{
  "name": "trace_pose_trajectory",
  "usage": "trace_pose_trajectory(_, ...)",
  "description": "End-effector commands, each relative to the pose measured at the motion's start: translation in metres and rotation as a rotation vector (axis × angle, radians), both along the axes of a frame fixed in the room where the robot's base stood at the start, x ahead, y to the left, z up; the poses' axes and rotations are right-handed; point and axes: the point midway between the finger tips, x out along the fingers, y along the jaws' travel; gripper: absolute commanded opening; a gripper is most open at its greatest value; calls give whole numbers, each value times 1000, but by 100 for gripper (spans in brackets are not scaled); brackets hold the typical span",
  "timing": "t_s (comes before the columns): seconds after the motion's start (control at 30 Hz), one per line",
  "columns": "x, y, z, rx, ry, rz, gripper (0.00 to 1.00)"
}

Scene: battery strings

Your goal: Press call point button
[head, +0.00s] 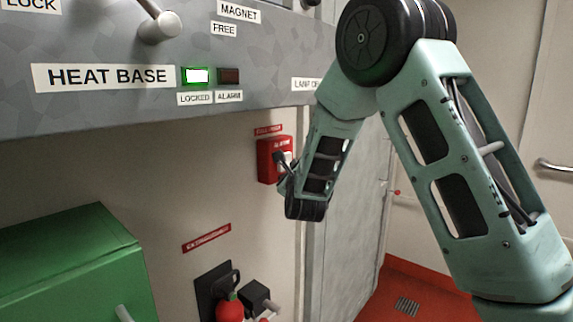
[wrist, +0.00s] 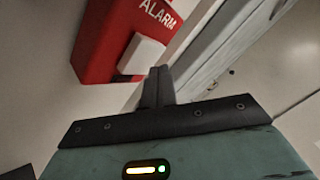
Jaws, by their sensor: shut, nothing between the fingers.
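The red call point box (head: 268,160) is fixed on the wall below the grey panel, partly hidden by my arm in the head view. In the wrist view the red box (wrist: 103,43) is at the upper left, with white "ALARM" lettering and a pale square button (wrist: 141,56) on its face. My gripper (wrist: 157,80) is shut and empty, its dark fingertips just right of and below the button. I cannot tell whether they touch it. In the head view my gripper (head: 284,160) is at the box's lower right, mostly hidden by my wrist.
The grey panel (head: 130,105) with "HEAT BASE" juts out above the box. A red extinguisher (head: 229,309) hangs below on a black bracket. A green cabinet (head: 70,265) stands at lower left. A grey door (head: 345,240) is right of the box.

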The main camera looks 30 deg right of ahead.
Motion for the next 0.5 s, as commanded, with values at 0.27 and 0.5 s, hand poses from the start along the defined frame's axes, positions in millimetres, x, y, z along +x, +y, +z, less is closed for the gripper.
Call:
trace_pose_trajectory(0.27, 6, 2, -1, 0, -1, -1, 0)
trace_pose_trajectory(0.5, 6, 2, 0, 0, 0, 0, 0)
